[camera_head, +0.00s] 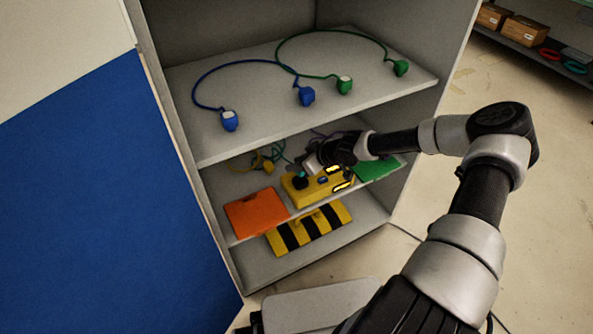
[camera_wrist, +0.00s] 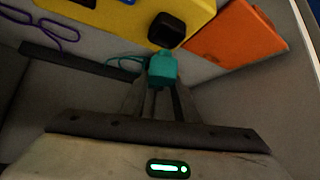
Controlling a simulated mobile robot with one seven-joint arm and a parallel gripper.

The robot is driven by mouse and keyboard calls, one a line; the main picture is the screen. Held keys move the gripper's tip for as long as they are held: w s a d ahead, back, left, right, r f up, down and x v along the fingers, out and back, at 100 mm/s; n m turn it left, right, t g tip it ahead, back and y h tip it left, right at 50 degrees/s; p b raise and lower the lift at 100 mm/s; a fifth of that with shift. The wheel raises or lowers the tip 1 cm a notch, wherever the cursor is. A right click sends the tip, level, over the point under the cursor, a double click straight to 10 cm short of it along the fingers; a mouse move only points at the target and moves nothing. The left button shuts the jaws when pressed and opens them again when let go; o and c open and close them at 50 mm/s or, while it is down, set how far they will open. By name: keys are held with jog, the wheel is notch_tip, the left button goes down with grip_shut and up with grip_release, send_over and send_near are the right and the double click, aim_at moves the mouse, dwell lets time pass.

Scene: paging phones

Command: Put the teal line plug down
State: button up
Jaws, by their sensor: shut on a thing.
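The teal line plug (camera_wrist: 162,69) is between the fingertips of my gripper (camera_wrist: 160,88) in the wrist view, and the gripper is shut on it. Its teal cord (camera_wrist: 118,60) curls off to the left. The plug sits right beside a black block (camera_wrist: 166,31) on the yellow box (camera_wrist: 196,12); I cannot tell whether they touch. In the head view my gripper (camera_head: 312,163) is inside the cabinet on the middle shelf, just behind the yellow box (camera_head: 318,190).
An orange panel (camera_head: 257,213) lies left of the yellow box and a green panel (camera_head: 377,168) lies right. A purple cord (camera_wrist: 48,38) lies nearby. The upper shelf (camera_head: 190,83) above my forearm holds blue and green plugs. A striped yellow-black piece (camera_head: 308,228) is below.

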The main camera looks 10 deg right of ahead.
aim_at(296, 178)
notch_tip(296, 178, down, 4)
jog(key=shift+w+r+b, duration=0.1)
jog(key=shift+r+b, duration=0.15)
jog(key=shift+b, duration=0.1)
jog(key=shift+f+b, duration=0.3)
jog(key=shift+b, duration=0.2)
jog(key=o, duration=1.1)
jog(key=shift+c, duration=0.2)
jog(key=shift+r, duration=0.15)
jog(key=shift+r+p, duration=0.3)
jog(key=shift+p, duration=0.3)
jog(key=p+v, duration=0.4)
jog(key=v, duration=0.8)
jog(key=shift+f, duration=0.15)
